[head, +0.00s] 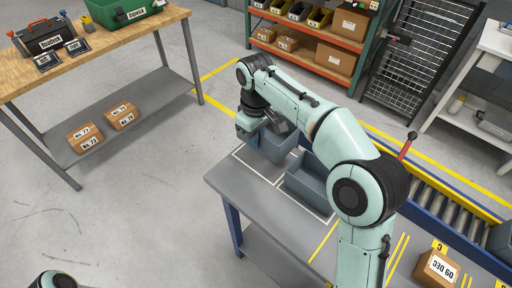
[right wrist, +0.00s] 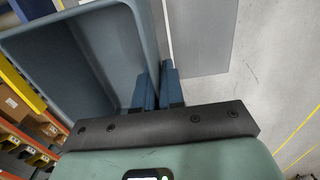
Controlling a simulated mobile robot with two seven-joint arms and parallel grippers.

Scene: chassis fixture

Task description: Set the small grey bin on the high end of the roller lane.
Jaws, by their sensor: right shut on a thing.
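My right gripper (head: 266,124) is shut on the rim of a grey bin (head: 268,148) at the far left corner of the grey table. In the right wrist view, the two fingers (right wrist: 160,88) pinch one wall of this open, empty-looking bin (right wrist: 115,50). The bin looks upright, over a white outlined area; I cannot tell whether it touches the table. A second blue-grey bin (head: 306,184) stands beside it on the table, partly behind my arm. The roller lane (head: 440,196) runs along the right, partly hidden by my arm. My left gripper is out of view.
The grey table (head: 250,212) has bare room at its front left. A carton (head: 436,268) stands at the lower right, and a grey bin (head: 501,241) at the lane's right end. A shelf rack (head: 308,48) stands behind.

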